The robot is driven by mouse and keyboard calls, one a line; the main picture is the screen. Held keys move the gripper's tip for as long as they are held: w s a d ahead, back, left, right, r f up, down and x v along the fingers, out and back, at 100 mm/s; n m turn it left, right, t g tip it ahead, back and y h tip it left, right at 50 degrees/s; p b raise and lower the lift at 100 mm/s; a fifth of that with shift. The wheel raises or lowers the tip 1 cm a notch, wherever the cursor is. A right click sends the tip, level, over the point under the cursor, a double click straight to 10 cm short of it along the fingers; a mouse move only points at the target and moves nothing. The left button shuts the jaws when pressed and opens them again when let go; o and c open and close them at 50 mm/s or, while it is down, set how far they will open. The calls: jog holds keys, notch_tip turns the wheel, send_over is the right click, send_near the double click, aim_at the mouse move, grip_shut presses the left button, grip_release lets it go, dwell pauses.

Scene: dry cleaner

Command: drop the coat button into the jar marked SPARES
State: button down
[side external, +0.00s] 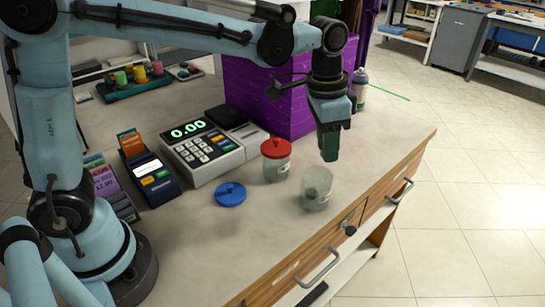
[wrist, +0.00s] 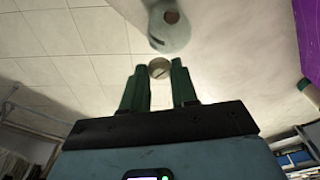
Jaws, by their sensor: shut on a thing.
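My gripper (side external: 329,158) points down above the counter, behind and above an open clear jar (side external: 317,190). In the wrist view its green fingers (wrist: 159,75) are closed on a small round grey-brown coat button (wrist: 159,69) at the tips. The button is hidden in the side view. The open jar has a small label and something brownish inside. It also shows in the wrist view (wrist: 175,38), beyond the fingertips and apart from them. A second jar (side external: 276,164) has a red lid (side external: 276,148) on it and a label. Neither label is readable.
A blue lid (side external: 230,194) lies on the counter left of the open jar. A card terminal (side external: 150,174), a till (side external: 203,150) and purple boxes (side external: 285,100) stand further left and behind. A spray bottle (side external: 360,90) is behind my gripper. The counter's front edge is close to the open jar.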

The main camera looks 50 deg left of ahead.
notch_tip(320, 180, down, 6)
dwell(0.6)
jog(key=shift+w, duration=0.1)
jog(key=c, duration=0.8)
grip_release()
jog(key=r, duration=0.8)
jog(key=s+a+r, duration=0.1)
jog(key=r, duration=0.3)
jog(key=shift+s, duration=0.1)
jog(key=s+a+f+n+t, duration=0.2)
jog(key=s+a, duration=0.1)
jog(key=a, duration=0.1)
jog(key=s+a+f+n+t, duration=0.2)
jog(key=s+a, duration=0.1)
jog(key=s, duration=0.1)
jog(key=s+a+f+n+t, duration=0.2)
jog(key=s+a+f, duration=0.1)
jog(key=s+a, duration=0.1)
jog(key=shift+s+a+n+y, duration=0.1)
jog(key=shift+a+n+y, duration=0.25)
jog(key=shift+n+y, duration=0.05)
